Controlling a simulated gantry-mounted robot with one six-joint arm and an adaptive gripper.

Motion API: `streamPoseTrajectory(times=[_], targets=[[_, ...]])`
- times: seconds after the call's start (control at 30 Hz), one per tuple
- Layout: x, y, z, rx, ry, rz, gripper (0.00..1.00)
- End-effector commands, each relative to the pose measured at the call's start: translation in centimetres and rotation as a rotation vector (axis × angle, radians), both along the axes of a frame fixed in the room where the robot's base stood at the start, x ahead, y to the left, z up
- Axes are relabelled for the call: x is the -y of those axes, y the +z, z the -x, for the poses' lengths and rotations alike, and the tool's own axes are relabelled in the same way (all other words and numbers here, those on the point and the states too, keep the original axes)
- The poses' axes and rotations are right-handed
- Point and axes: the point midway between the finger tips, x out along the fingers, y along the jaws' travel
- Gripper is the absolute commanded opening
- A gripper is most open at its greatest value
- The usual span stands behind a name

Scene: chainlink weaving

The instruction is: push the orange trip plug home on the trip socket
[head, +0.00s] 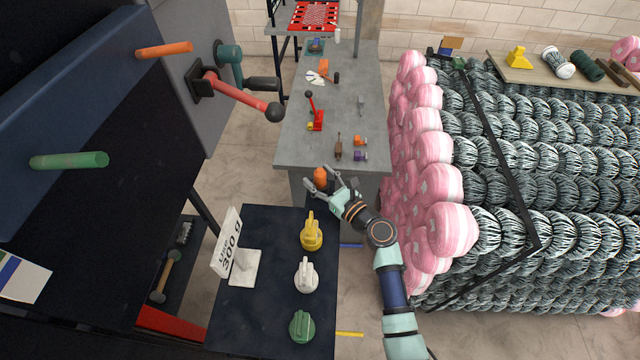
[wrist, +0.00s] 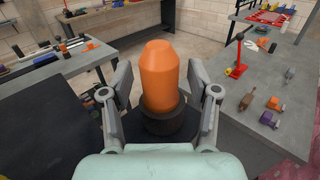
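An orange round-topped plug (wrist: 160,75) stands upright in the middle of the wrist view, between the fingers of my gripper (wrist: 160,68). Its lower end meets a dark round collar (wrist: 165,124), which looks like the socket; how deep the plug sits in it is hidden. In the wrist view the fingers are spread to either side, with a visible gap beside the orange body. In the head view the plug (head: 320,175) shows between the fingers of my gripper (head: 322,180), at the far end of the dark table. Contact at the collar is unclear.
The dark table (head: 270,285) carries yellow (head: 311,232), white (head: 306,275) and green (head: 302,325) knobbed pieces and a "300 g" sign (head: 228,243). A grey bench (head: 340,100) behind holds a red lever (head: 315,115) and small parts. Pink-ended rolls (head: 440,185) crowd the right.

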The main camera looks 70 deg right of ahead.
Motion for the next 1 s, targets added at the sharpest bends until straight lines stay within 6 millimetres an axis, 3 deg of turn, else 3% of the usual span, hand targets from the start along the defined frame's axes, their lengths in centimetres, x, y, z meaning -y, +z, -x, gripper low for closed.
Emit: streamPoseTrajectory(times=[0.03,0.3,0.33,0.6,0.77,0.87,1.0], targets=[[0.0,0.0,0.0,0.0,0.0,0.0,0.47],[0.0,0.0,0.0,0.0,0.0,0.0,0.02],[0.0,0.0,0.0,0.0,0.0,0.0,0.0],[0.0,0.2,0.0,0.0,0.0,0.0,0.0],[0.0,1.9,0.0,0.001,0.001,0.003,0.0],[0.0,4.1,0.0,0.002,0.0,0.004,0.0],[0.0,8.8,0.0,0.002,0.0,0.008,0.0]])
